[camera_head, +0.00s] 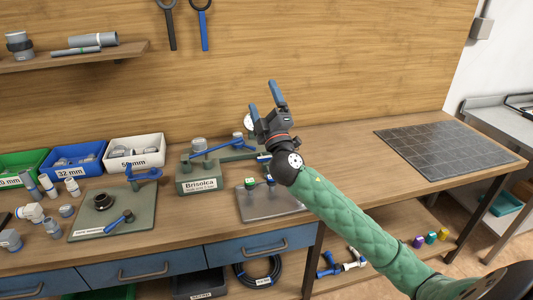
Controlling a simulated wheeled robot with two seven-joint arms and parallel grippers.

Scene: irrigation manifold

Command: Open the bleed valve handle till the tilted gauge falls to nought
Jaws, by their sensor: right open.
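A grey-green manifold block labelled "Brisolca" (199,184) stands on the bench left of centre. A long blue handle (212,148) lies across its top, sloping up to the right. A round white gauge (249,120) shows behind it, largely hidden by my right gripper; its needle cannot be read. My right gripper (264,97) is open and empty, raised above the bench right of the manifold, with its two blue fingers pointing up. It appears apart from the blue handle. My left gripper is not in view.
A green mat (145,212) holds a black ring and blue-handled parts. Green, blue (77,160) and white (135,150) bins stand at left. A dark gridded mat (440,148) lies right, with clear bench around it.

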